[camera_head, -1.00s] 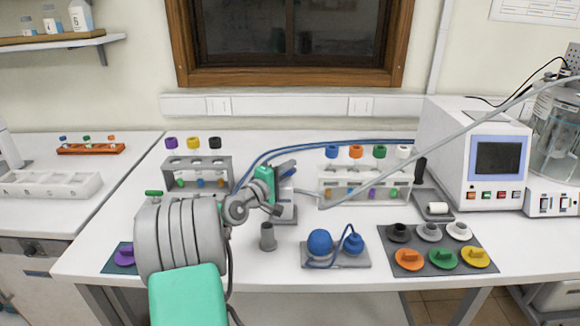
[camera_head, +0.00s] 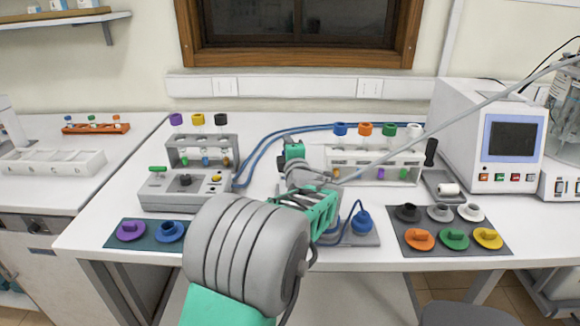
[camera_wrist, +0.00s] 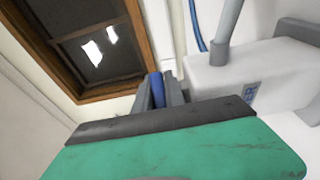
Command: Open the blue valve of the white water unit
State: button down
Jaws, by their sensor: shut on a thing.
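In the wrist view, the white water unit (camera_wrist: 255,72) fills the right side, with a grey pipe rising from its top and part of blue lettering on its face. The two grey fingers of my gripper (camera_wrist: 158,92) are shut on the blue valve (camera_wrist: 157,84), which shows as a narrow blue strip between them. How far the valve is turned cannot be told. In the head view, my arm hides the valve, the fingers and most or all of the water unit.
A white rack (camera_head: 370,164) with several coloured caps stands close behind my arm at the right. A grey device (camera_head: 186,190) is at the left. A mat (camera_head: 408,240) with several coloured knobs lies front right. Blue hoses (camera_head: 262,150) run along the back. A grey tube crosses the upper right.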

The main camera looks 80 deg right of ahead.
jog(key=f+n+t+y+b, duration=0.1)
jog(key=t+b, duration=0.1)
jog(key=b, duration=0.3)
jog(key=shift+f+n, duration=0.3)
jog(key=shift+f, duration=0.05)
jog(key=t+b, duration=0.1)
jog(key=n+t+y+b, duration=0.1)
jog(key=b, duration=0.1)
jog(key=n+t+y+b, duration=0.1)
jog(key=shift+w+a+r, duration=0.2)
jog(key=shift+w+r, duration=0.1)
jog(key=shift+r, duration=0.1)
jog(key=shift+w+a+r+n+t+y+b, duration=0.1)
jog(key=shift+r+n+t+y+b, duration=0.05)
jog(key=shift+n+t+y, duration=0.4)
jog(key=shift+w+a+r+n+t+y+b, duration=0.1)
jog(key=shift+a+n+t+y+b, duration=0.15)
jog(key=shift+n+y, duration=0.3)
jog(key=shift+w+r+n+t+y+b, duration=0.15)
jog(key=shift+n+t+y, duration=0.3)
jog(key=shift+y, duration=0.25)
jog(key=shift+r+t+y, duration=0.1)
jog(key=shift+t+y, duration=0.15)
jog(key=shift+y, duration=0.05)
jog(key=c, duration=1.7)
grip_release()
jog(key=shift+w, duration=0.1)
